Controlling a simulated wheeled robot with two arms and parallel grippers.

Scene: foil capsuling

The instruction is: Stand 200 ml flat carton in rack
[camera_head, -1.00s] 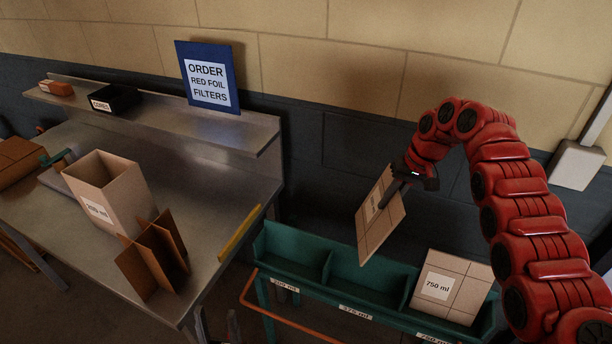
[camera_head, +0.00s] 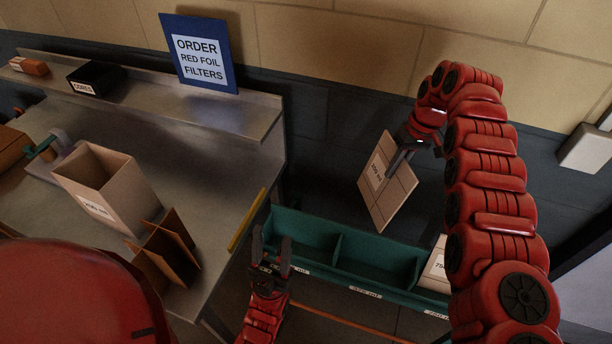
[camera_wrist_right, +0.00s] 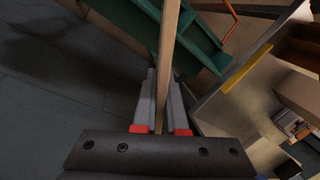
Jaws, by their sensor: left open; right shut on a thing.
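My right gripper (camera_head: 400,158) is shut on the tan flat carton (camera_head: 393,198) and holds it tilted in the air, above and behind the green rack (camera_head: 376,246). In the right wrist view the carton (camera_wrist_right: 168,50) shows edge-on between the fingers (camera_wrist_right: 162,95), with the rack (camera_wrist_right: 138,28) beyond. The rack's left and middle compartments look empty. A 750 ml flat carton (camera_head: 436,270) stands in the right one, partly hidden by my right arm. My left gripper (camera_head: 271,247) is open and empty, by the rack's left end.
The steel bench (camera_head: 215,185) at left carries an open carton (camera_head: 105,195), brown dividers (camera_head: 165,255) and a yellow strip (camera_head: 246,218) on its edge. A shelf behind holds a black box (camera_head: 95,78) and a blue order sign (camera_head: 200,55). An orange rail (camera_head: 340,322) runs before the rack.

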